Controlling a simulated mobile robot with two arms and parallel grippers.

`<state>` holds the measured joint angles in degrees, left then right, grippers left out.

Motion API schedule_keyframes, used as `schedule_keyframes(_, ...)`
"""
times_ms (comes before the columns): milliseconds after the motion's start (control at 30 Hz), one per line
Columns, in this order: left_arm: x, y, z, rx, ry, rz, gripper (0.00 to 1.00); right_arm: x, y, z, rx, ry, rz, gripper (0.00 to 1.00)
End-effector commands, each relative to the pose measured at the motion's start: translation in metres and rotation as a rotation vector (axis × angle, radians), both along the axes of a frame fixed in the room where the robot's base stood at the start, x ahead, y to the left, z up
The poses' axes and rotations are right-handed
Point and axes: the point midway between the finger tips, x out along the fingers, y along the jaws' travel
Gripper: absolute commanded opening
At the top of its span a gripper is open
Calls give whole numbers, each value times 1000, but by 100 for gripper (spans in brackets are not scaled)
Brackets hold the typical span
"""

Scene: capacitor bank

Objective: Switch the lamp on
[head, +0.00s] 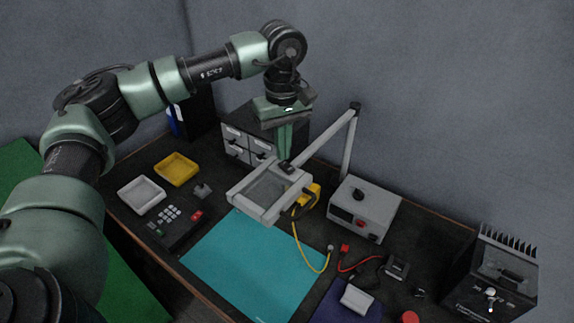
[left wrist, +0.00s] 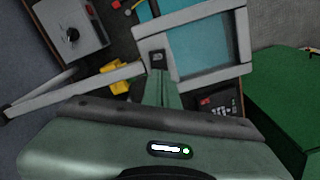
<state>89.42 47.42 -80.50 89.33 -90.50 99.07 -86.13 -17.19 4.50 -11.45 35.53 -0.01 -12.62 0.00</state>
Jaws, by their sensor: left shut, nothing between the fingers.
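The lamp (head: 238,196) is a grey rectangular frame on a jointed arm (head: 345,145), over the workbench. Its frame also shows in the left wrist view (left wrist: 195,28). No light shows from it. A small black switch (head: 288,167) sits on the frame's rear edge, where the arm joins; it is also in the left wrist view (left wrist: 157,58). My left gripper (head: 285,157) is shut and empty, pointing down with its fingertips right at the switch. In the left wrist view the fingertips (left wrist: 160,76) lie just beside it; I cannot tell whether they touch. My right gripper is not in view.
A grey power supply (head: 372,205) stands right of the lamp, with a yellow meter (head: 309,194) beside the frame. A drawer box (head: 236,145) stands behind. Yellow (head: 176,168) and white (head: 141,194) trays lie left. A teal mat (head: 250,268) is in front.

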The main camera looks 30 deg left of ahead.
Motion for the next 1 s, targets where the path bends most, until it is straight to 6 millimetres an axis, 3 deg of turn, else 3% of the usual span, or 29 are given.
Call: schedule_keyframes(1000, 0, 0, -13, 0, 0, 0, 0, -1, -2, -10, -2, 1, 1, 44)
